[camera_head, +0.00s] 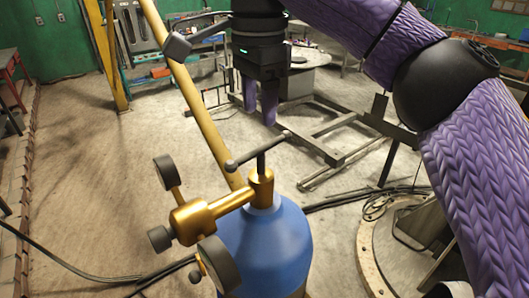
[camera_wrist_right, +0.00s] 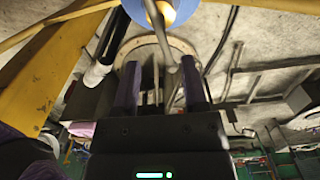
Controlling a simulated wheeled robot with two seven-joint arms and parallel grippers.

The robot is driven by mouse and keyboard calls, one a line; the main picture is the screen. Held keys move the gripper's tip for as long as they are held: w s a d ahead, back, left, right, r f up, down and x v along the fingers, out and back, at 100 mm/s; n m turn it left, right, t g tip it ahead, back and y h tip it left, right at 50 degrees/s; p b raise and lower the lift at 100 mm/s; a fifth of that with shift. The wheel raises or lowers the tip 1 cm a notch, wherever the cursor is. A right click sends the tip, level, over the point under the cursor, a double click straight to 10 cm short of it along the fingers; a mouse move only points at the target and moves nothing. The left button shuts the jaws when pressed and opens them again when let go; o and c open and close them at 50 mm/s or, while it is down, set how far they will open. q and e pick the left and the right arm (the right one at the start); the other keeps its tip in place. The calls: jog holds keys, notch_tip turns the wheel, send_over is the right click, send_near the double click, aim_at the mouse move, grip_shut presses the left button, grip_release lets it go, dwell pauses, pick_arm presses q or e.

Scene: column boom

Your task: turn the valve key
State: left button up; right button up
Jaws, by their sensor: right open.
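The valve key is a dark grey T-shaped bar (camera_head: 262,149) on top of the brass valve (camera_head: 261,187) of a blue gas cylinder (camera_head: 265,242). Its crossbar slants up to the right, with rounded ends. My right gripper (camera_head: 259,112) points down in the head view, above and apparently behind the crossbar. Its two purple fingers are apart, with nothing held. In the right wrist view the open fingers (camera_wrist_right: 161,88) flank a gap, with the grey key (camera_wrist_right: 164,42) showing toward the top; contact cannot be told. My left gripper is not in view.
Brass fittings with dark round gauges (camera_head: 221,264) stick out left of the cylinder. A yellow slanted pole (camera_head: 200,110) stands just behind it. A grey metal frame (camera_head: 340,150) and a round floor plate (camera_head: 370,260) lie to the right. Black hoses cross the floor.

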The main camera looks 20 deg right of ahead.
aim_at(260, 147)
notch_tip(260, 147, down, 10)
jog(key=shift+d+r, duration=0.1)
jog(key=shift+r, duration=0.1)
